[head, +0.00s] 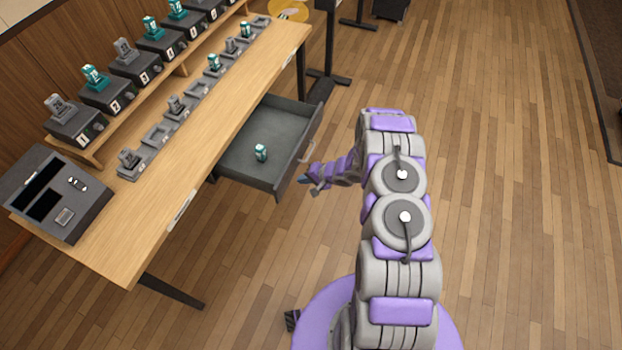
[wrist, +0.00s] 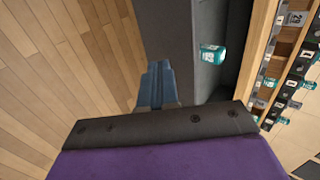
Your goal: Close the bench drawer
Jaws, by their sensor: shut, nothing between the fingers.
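The bench drawer (head: 240,168) is dark grey and stands pulled out from the wooden bench (head: 225,92). A small teal and white item (head: 261,153) stands inside it. The drawer has a grey handle (head: 306,152) on its front. My gripper (head: 303,181) is shut and empty, just outside the drawer's front, near the handle's lower end. I cannot tell whether it touches. In the wrist view, my shut fingers (wrist: 158,85) appear beside the drawer's dark front (wrist: 165,40), and the teal item (wrist: 212,54) shows inside the drawer.
A row of numbered black boxes (head: 136,65) stands on a shelf behind the bench top. Several grey trays with small parts (head: 173,107) line the bench. A dark console (head: 58,195) sits at the near left end. Wooden floor (head: 500,180) is clear to the right.

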